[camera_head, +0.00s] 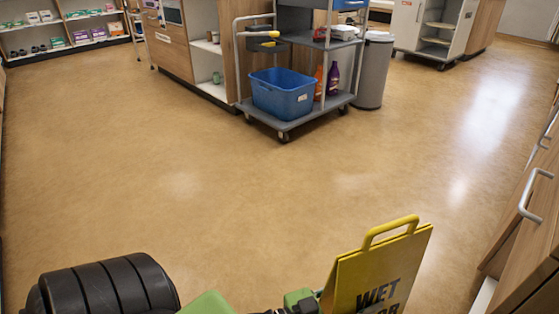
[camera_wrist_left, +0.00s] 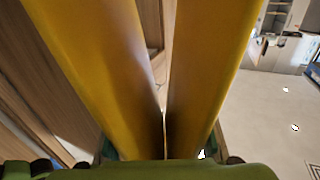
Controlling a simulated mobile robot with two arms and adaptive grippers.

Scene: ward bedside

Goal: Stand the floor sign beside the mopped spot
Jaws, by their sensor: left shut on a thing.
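The yellow floor sign (camera_head: 378,268) is at the bottom right of the head view, with a loop handle on top and dark "WET" lettering on its face. Its lower part is cut off by the frame. My left gripper (camera_head: 305,302) is shut on the sign at its left edge. In the left wrist view, two yellow panels of the sign (camera_wrist_left: 95,50) run close together towards the left gripper (camera_wrist_left: 160,150), with a narrow gap between them. Glossy patches show on the floor, and I cannot tell which is the mopped spot. My right gripper is not in view.
A grey cart (camera_head: 300,120) with a blue tub (camera_head: 283,98) and bottles stands at the back centre, beside a grey bin (camera_head: 374,75). Wooden drawers with handles (camera_head: 536,192) line the right edge. Shelves (camera_head: 70,30) stand at the far left. The middle floor (camera_head: 220,200) is clear.

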